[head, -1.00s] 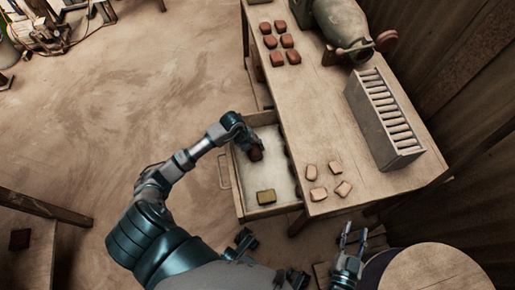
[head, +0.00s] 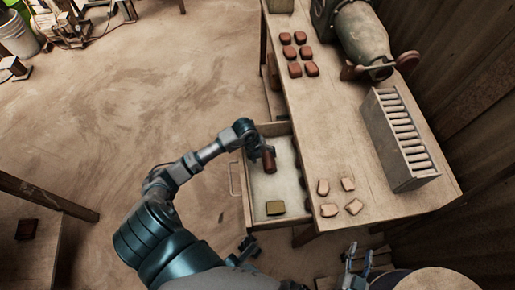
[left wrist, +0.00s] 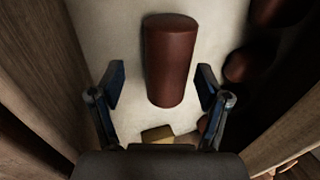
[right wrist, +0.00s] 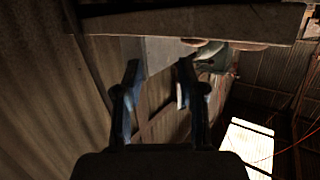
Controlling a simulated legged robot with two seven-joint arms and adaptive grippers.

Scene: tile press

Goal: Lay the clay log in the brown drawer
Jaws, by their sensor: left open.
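The clay log (head: 268,158) is a reddish-brown cylinder within the open wooden drawer (head: 247,205), which has a pale floor. In the left wrist view the log (left wrist: 170,60) lies lengthwise ahead of the fingers, its near end between them, with a gap on each side. My left gripper (head: 254,148) is over the drawer, open and apart from the log. In the head view, the arm partly hides its fingers. My right gripper (head: 355,255) is open and empty near the table's front end; its spread fingers also show in the right wrist view (right wrist: 160,75).
An olive block (head: 275,208) lies at the drawer's near end. Dark red pieces (left wrist: 247,65) show along one side of the drawer. The table (head: 325,130) carries red tiles, pale tiles (head: 329,210), a slatted rack (head: 385,135) and a grey machine (head: 362,35).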

